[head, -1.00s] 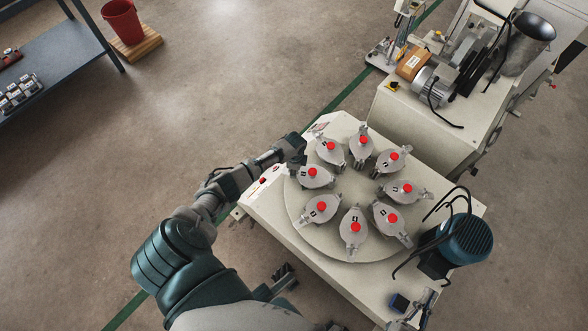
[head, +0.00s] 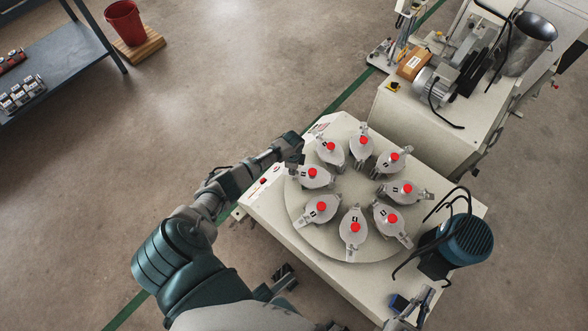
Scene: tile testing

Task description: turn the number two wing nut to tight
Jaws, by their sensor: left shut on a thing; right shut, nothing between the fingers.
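A round pale turntable (head: 333,203) carries a ring of grey metal holders, each with a red knob on top and small wing-shaped ends. Their black number marks are too small to read, so I cannot tell which is number two. My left gripper (head: 297,155) is at the upper-left rim, beside the upper-left holder (head: 327,157) and the left holder (head: 314,182). It is shut on a small part there. The gripper hides that part, and I cannot make out which wing nut it is. I cannot pick out my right gripper.
The turntable sits on a cream machine bed (head: 268,213). A dark teal motor (head: 464,240) with black cables stands at its right. Another cream machine (head: 425,118) stands behind. A grey shelf (head: 60,55) and a red bucket (head: 124,22) are at the upper left. Floor on the left is clear.

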